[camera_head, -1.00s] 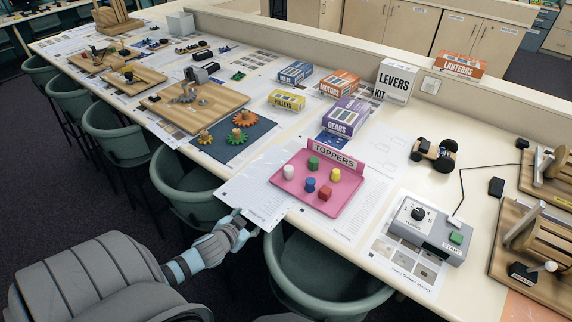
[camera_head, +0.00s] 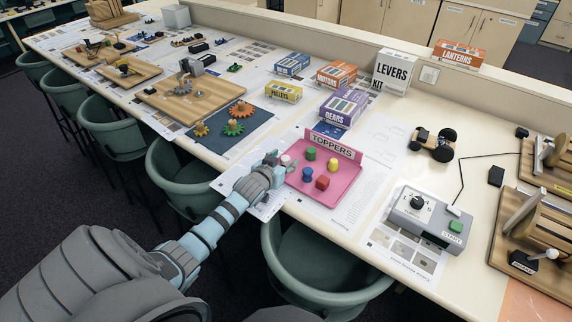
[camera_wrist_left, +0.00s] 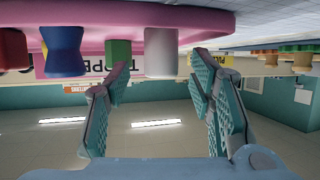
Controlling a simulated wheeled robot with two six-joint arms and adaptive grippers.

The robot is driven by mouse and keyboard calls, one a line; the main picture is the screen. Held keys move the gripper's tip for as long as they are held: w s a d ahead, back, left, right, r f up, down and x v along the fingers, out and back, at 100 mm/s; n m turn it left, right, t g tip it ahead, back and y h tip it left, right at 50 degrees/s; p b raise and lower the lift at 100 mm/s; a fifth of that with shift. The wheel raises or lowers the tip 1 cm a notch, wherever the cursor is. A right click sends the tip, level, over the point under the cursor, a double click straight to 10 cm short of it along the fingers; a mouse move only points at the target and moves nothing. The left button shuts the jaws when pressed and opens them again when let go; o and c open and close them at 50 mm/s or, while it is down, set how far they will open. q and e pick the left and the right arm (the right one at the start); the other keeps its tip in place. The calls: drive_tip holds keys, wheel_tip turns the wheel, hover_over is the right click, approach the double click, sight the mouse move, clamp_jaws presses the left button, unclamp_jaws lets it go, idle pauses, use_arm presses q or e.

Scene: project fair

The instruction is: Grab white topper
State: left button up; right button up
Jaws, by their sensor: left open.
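The white topper (camera_head: 285,159) stands at the left edge of the pink toppers tray (camera_head: 333,197). My left gripper (camera_head: 279,162) is at that edge, right by the white topper and partly covering it. In the left wrist view, which is upside down, my left gripper (camera_wrist_left: 160,78) is open. The white topper (camera_wrist_left: 161,52) shows between its two fingers, a little beyond the tips, and nothing is held. Green (camera_head: 310,154), blue (camera_head: 307,174), red (camera_head: 322,183) and yellow (camera_head: 333,165) toppers stand farther right. My right gripper is out of view.
The toppers sign (camera_head: 333,146) stands along the tray's back edge. A grey control box (camera_head: 430,216) stands at the right, and a blue mat with gears (camera_head: 226,143) lies at the left. A green chair (camera_head: 188,175) is at the table's front edge.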

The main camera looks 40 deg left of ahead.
use_arm(q)
drive_tip(key=c, duration=1)
drive_tip(key=shift+o, duration=0.2)
